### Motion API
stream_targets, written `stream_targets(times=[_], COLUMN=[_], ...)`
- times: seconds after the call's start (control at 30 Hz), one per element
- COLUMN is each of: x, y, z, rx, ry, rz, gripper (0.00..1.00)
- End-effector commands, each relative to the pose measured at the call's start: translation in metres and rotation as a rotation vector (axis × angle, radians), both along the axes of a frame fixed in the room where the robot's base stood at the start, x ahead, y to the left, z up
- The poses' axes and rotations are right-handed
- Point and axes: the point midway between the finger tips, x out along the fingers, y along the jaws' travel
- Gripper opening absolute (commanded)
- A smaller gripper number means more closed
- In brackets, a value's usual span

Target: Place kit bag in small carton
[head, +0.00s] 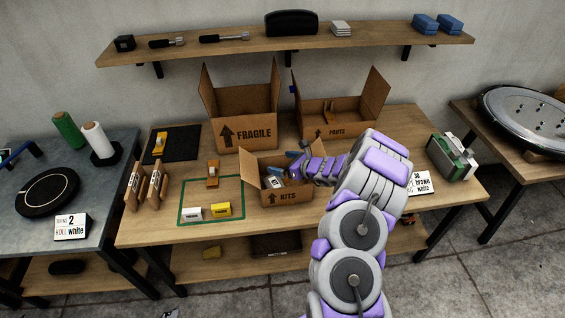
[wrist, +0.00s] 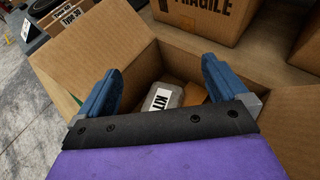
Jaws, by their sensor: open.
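The small carton (head: 279,197), marked KITS, stands open on the wooden table; its flap and wall also show in the wrist view (wrist: 70,62). A grey kit bag (wrist: 167,97) with a white KIT label lies inside the carton, beside a brown piece (wrist: 195,95). The bag also shows in the carton in the head view (head: 272,182). My gripper (head: 298,164) is at the carton's opening. In the wrist view its two blue fingers (wrist: 160,70) are spread, with the bag showing between and below them. Whether a finger touches the bag cannot be told.
A FRAGILE carton (head: 248,130) and a PARTS carton (head: 340,130) stand open behind. A white block (head: 192,213) and a yellow block (head: 221,210) lie in a green outline at the left. An orange dispenser (head: 213,173) stands near. A shelf (head: 240,50) runs above.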

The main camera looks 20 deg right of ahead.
Motion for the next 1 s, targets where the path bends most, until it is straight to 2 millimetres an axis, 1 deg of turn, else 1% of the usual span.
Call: stream_targets(times=[0.17,0.4,0.53,0.7,0.8,0.87,0.97,1.0], x=[-0.023,-0.063,-0.079,-0.09,-0.092,-0.091,-0.088,-0.086], y=[-0.01,-0.036,-0.046,-0.05,-0.048,-0.043,-0.02,-0.005], z=[0.015,0.032,0.038,0.042,0.043,0.047,0.066,0.079], rx=[-0.003,0.002,0.002,0.0,-0.003,-0.01,-0.036,-0.055], ry=[-0.003,-0.001,-0.001,0.0,0.0,-0.005,-0.036,-0.06], rz=[-0.004,-0.004,-0.004,-0.001,0.001,0.013,0.083,0.132], gripper=[1.0,1.0,1.0,1.0,1.0,1.0,1.0,1.0])
